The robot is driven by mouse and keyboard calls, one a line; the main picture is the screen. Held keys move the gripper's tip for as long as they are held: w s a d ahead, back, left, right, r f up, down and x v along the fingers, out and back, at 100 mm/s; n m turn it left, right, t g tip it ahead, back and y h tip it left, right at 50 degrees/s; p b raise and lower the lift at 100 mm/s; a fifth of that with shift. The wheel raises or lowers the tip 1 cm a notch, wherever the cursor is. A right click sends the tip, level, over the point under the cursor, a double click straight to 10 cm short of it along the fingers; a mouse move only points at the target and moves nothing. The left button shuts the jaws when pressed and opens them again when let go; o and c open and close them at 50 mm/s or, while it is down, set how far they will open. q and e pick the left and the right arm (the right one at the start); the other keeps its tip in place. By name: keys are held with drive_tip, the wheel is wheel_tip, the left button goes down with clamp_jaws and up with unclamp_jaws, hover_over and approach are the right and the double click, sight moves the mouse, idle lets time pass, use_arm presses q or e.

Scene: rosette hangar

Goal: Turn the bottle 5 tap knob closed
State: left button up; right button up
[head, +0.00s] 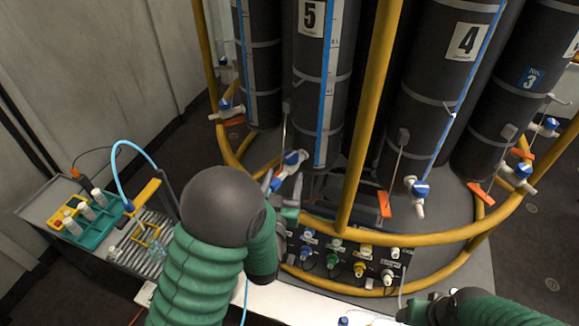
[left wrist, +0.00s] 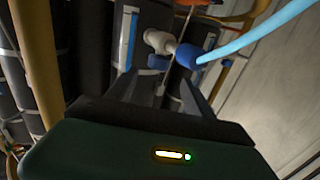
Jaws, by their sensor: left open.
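Bottle 5 (head: 308,60) is a tall dark cylinder with a white "5" label and a blue-and-white level strip. Its tap, with a blue knob (head: 292,157), juts from the lower front in the head view. In the left wrist view a white tap body (left wrist: 157,41) with blue parts (left wrist: 187,55) shows just beyond the fingers. My left gripper (head: 284,187) is just below the tap, partly hidden by my own arm. In the left wrist view it (left wrist: 160,88) is open, its fingers apart below the tap. My right gripper (head: 425,308) is low at the right; its jaws are unclear.
Yellow rails (head: 362,120) curve around the bottles. Bottle 4 (head: 440,90) and bottle 3 (head: 520,80) stand to the right, with their own taps. A connector panel (head: 345,262) lies below. A side tray with a teal rack (head: 90,215) is at the left.

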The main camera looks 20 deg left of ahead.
sight(290, 161)
use_arm(q)
drive_tip(key=w, duration=0.5)
drive_tip(key=w+p, duration=0.1)
drive_tip(key=w, duration=0.1)
drive_tip(key=shift+w+a, duration=0.25)
drive_tip(key=shift+w, duration=0.1)
drive_tip(key=shift+a, duration=0.1)
clamp_jaws()
